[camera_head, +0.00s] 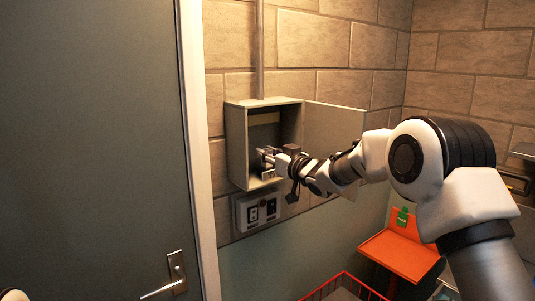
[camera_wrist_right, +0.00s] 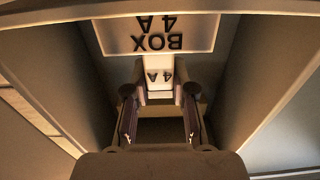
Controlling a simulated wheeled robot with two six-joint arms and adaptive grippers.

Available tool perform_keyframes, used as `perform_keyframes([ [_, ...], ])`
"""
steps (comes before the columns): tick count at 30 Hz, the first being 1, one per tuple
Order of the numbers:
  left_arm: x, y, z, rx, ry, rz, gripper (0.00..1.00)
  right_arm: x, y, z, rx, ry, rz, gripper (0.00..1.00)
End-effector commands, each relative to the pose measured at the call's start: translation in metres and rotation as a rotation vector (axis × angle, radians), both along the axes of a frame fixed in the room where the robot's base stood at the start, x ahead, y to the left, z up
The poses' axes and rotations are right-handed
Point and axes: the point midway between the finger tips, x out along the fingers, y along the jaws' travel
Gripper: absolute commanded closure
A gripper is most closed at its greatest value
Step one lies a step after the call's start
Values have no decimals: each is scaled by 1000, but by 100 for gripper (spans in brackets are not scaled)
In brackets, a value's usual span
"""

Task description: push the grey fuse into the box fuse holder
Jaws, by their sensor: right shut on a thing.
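The open grey fuse box (camera_head: 236,150) hangs on the brick wall. My right gripper (camera_head: 266,157) reaches into it from the right. In the right wrist view, my right gripper (camera_wrist_right: 160,92) has its two fingertips on either side of a pale grey block marked "4 A" (camera_wrist_right: 160,72), which I take as the grey fuse. It is shut on it. The block lies just below a plate reading "BOX 4 A" (camera_wrist_right: 157,34), upside down. The holder is hidden behind the block and fingers, so I cannot tell how deep the fuse sits. My left gripper is not in view.
The box's side walls (camera_wrist_right: 262,90) stand close around my right gripper. Its door (camera_head: 335,130) is open to the right, behind my right arm. Below are a switch plate (camera_head: 257,211), an orange chair-like surface (camera_head: 400,257) and a red wire basket (camera_head: 343,279). A dark door (camera_head: 90,130) fills the left.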

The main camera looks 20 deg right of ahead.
Motion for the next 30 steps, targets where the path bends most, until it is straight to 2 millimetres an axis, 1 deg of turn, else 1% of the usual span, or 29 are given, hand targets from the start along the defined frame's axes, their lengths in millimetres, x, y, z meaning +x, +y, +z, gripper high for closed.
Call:
perform_keyframes([
  [11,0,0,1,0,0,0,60,0,0,0,0,0,0,100],
  [29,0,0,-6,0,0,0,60,0,0,-12,1,-1,0,100],
  [30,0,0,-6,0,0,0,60,0,0,-11,1,-1,0,62],
])
